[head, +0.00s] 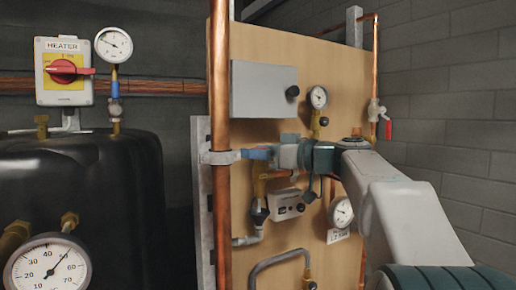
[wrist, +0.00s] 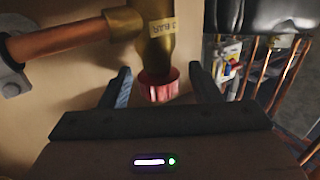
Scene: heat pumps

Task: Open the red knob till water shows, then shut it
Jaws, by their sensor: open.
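The red knob (wrist: 158,90) is at the end of a brass valve (wrist: 154,45) with a "3 BAR" label, in the wrist view. My gripper (wrist: 160,72) is open, with one finger on each side of the knob. Gaps show between the knob and both fingers, so I see no contact. In the head view my gripper (head: 257,153) reaches in front of the wooden board, and I cannot make out the knob there. No water shows in either view.
A copper pipe (head: 219,210) stands upright close to my gripper. A grey box (head: 262,88) is above it, and a gauge (head: 341,211) is below right. A red-lever tap (head: 388,129) is at right. A red heater switch (head: 64,70) and a black tank (head: 90,190) are at left.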

